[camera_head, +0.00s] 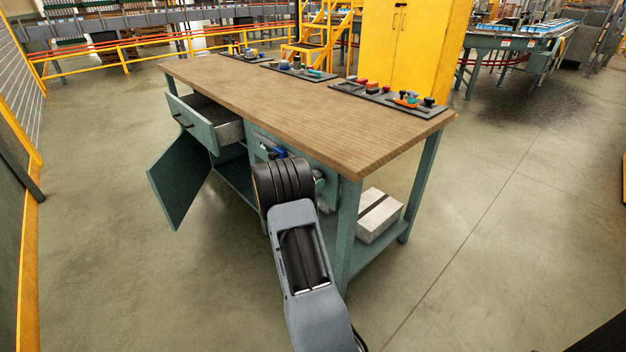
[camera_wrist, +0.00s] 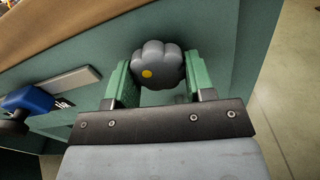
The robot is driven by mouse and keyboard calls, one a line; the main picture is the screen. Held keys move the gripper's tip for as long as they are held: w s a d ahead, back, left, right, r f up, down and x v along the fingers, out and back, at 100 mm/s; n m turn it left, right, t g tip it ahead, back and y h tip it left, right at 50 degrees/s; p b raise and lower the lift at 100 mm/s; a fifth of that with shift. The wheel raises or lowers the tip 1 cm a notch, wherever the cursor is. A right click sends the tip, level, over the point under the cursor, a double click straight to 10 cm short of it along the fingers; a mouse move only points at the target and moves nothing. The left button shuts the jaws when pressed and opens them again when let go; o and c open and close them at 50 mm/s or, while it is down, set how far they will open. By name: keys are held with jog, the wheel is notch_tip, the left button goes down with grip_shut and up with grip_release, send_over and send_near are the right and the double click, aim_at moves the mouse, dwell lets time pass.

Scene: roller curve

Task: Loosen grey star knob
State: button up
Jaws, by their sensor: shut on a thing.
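The grey star knob (camera_wrist: 157,64) shows in the wrist view, with rounded lobes and a yellow dot on its face. It stands out from the green front of the workbench (camera_wrist: 215,38). My gripper (camera_wrist: 158,75) has its two green fingers on either side of the knob, shut on it. In the head view my arm covers the knob and most of the gripper at the bench front.
A blue-handled part (camera_wrist: 28,100) sits left of the knob beside a pale plate (camera_wrist: 62,86). In the head view, a drawer (camera_head: 205,128) and a cabinet door (camera_head: 180,185) hang open on the left. A pale box (camera_head: 378,216) lies on the lower shelf. Floor is clear at right.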

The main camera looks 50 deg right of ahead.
jog(key=shift+d+r, duration=0.1)
jog(key=shift+r, duration=0.05)
jog(key=o, duration=0.7)
jog(key=shift+d, duration=0.1)
jog(key=shift+c, duration=0.2)
jog(key=shift+o, duration=1.3)
jog(key=shift+a, duration=0.2)
jog(key=w+a+p, duration=0.1)
jog(key=a, duration=1.2)
jog(key=shift+a, duration=0.35)
